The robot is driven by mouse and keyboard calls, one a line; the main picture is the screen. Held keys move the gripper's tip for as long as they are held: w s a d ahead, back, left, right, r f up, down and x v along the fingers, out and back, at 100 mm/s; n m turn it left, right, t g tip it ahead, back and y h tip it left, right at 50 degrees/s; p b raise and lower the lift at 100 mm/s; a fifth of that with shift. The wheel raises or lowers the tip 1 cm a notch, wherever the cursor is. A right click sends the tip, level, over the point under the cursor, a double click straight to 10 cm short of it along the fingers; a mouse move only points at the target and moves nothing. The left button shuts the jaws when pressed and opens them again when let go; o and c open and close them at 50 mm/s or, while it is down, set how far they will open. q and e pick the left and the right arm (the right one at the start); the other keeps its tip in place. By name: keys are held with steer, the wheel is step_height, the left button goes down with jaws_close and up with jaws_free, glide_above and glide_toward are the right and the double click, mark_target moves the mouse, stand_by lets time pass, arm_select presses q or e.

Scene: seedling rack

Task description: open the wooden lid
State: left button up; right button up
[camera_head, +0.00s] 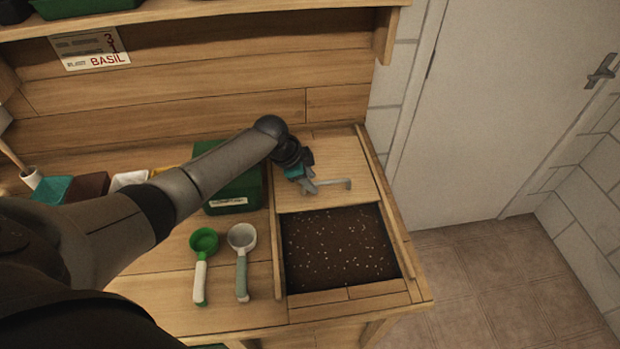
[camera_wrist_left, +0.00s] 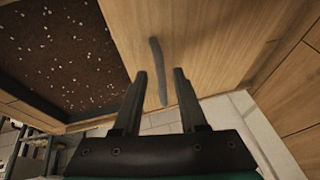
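The wooden lid (camera_head: 335,158) lies flat at the back of the framed bin in the worktop, with dark speckled soil (camera_head: 340,247) exposed in front of it. A grey bar handle (camera_head: 335,184) is on the lid near its front edge. My left gripper (camera_head: 309,186) is at the left end of this handle. In the left wrist view, the fingers (camera_wrist_left: 160,71) are apart, with the handle (camera_wrist_left: 157,58) showing between them and the lid (camera_wrist_left: 205,40) behind. I cannot tell whether the fingers touch the handle. My right gripper is not in view.
A green-headed scoop (camera_head: 204,241) and a grey-handled scoop (camera_head: 242,238) lie left of the soil. A dark green box (camera_head: 237,190) stands beside the lid, under my left arm. A wooden back wall (camera_head: 330,105) rises behind; a white door (camera_head: 500,110) is at right.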

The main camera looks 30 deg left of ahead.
arm_select(q)
steer(key=p+v, duration=0.2)
steer(key=v, duration=1.3)
steer(key=shift+s+r, duration=0.1)
stand_by(0.4)
